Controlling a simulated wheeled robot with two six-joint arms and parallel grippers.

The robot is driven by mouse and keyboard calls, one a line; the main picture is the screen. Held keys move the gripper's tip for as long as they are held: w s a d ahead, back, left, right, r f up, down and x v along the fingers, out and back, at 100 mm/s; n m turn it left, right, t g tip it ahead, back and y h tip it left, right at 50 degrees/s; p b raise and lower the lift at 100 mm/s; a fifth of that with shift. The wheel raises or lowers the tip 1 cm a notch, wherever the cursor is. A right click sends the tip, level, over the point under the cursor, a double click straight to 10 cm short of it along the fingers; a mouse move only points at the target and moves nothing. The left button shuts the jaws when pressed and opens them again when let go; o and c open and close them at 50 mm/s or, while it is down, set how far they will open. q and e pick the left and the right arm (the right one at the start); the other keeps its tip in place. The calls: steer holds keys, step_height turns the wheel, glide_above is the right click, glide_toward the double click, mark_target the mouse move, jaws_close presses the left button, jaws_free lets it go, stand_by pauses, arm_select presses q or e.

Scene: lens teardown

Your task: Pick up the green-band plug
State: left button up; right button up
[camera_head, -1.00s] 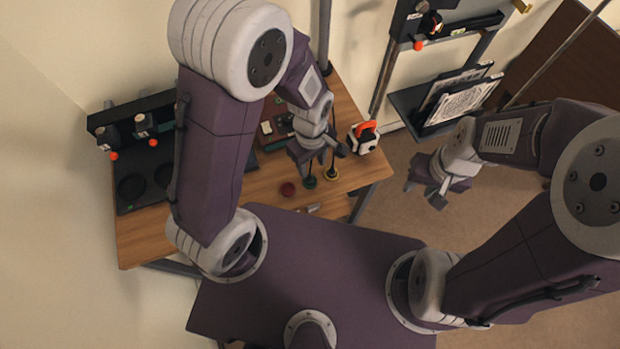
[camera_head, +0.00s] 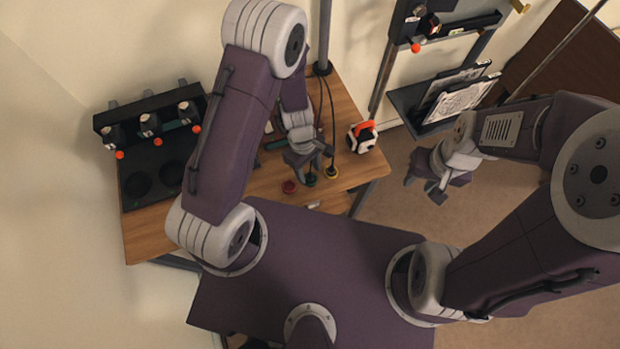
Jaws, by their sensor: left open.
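The green-band plug (camera_head: 311,181) stands on the wooden bench, small and dark with a green ring at its base. A yellow-band plug (camera_head: 332,173) stands just to its right, and both have dark cables running up toward the post. My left gripper (camera_head: 308,170) is open, pointing down right above and beside the green-band plug, and partly hides it. I cannot tell whether the fingers touch it. My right gripper (camera_head: 426,190) hangs over the floor right of the bench, away from both plugs, and its fingers look apart.
A red round item (camera_head: 289,187) lies left of the green-band plug. A white and orange device (camera_head: 362,136) stands at the bench's right edge. A black rack with orange knobs (camera_head: 150,125) is at the left. A shelf with framed panels (camera_head: 462,98) stands right. The bench front (camera_head: 150,238) is clear.

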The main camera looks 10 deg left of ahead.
arm_select(q)
steer(key=shift+d+f+b, duration=0.2)
steer(key=shift+f+b, duration=0.15)
steer(key=shift+f, duration=0.8)
steer(key=shift+r, duration=0.1)
arm_select(e)
steer(key=shift+d+f, duration=0.1)
steer(key=shift+f, duration=0.6)
arm_select(q)
jaws_close()
